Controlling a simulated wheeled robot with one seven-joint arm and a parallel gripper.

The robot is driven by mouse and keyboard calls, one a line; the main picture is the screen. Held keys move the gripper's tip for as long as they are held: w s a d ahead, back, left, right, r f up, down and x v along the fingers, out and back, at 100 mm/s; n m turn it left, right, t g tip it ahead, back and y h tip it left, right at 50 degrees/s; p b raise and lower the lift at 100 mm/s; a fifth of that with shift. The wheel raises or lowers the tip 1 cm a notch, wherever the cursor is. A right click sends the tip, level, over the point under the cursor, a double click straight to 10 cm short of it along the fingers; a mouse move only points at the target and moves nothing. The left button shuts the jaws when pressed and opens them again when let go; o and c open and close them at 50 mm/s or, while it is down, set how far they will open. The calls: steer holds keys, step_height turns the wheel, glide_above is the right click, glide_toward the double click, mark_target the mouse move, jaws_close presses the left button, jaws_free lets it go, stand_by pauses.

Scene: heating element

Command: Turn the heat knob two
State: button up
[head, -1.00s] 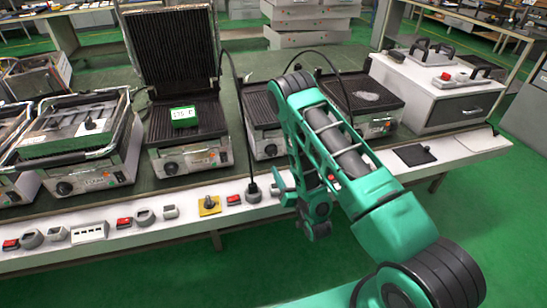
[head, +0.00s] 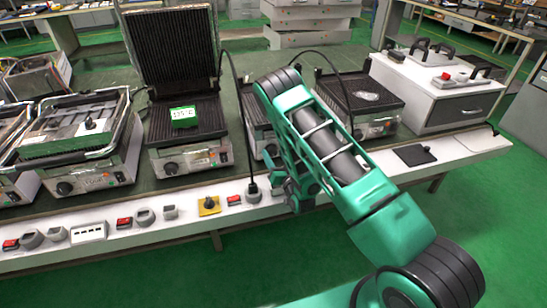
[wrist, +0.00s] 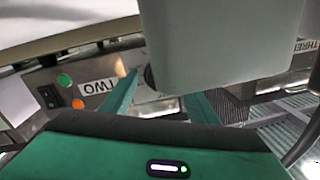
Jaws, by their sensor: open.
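The grill marked TWO (head: 256,118) stands in the middle of the bench, partly behind my arm in the head view. Contact with the knob cannot be told. The gripper (head: 284,182) is mostly hidden in the head view.
An open-lidded grill (head: 185,145) stands to the left and another grill (head: 362,100) to the right. A black cable (head: 243,135) runs down to a socket (head: 253,192) on the bench edge. Switches line that edge, including a yellow one (head: 208,205).

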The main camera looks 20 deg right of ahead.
steer(key=shift+w, duration=0.15)
steer(key=shift+c, duration=0.6)
steer(key=c, duration=0.9)
steer(key=shift+a+n, duration=0.1)
steer(key=shift+n, duration=2.2)
steer(key=o, duration=1)
steer(key=s, duration=0.7)
steer(key=s+d, duration=0.1)
steer(key=s, duration=0.2)
steer(key=shift+s+r, duration=0.15)
steer(key=shift+s, duration=0.25)
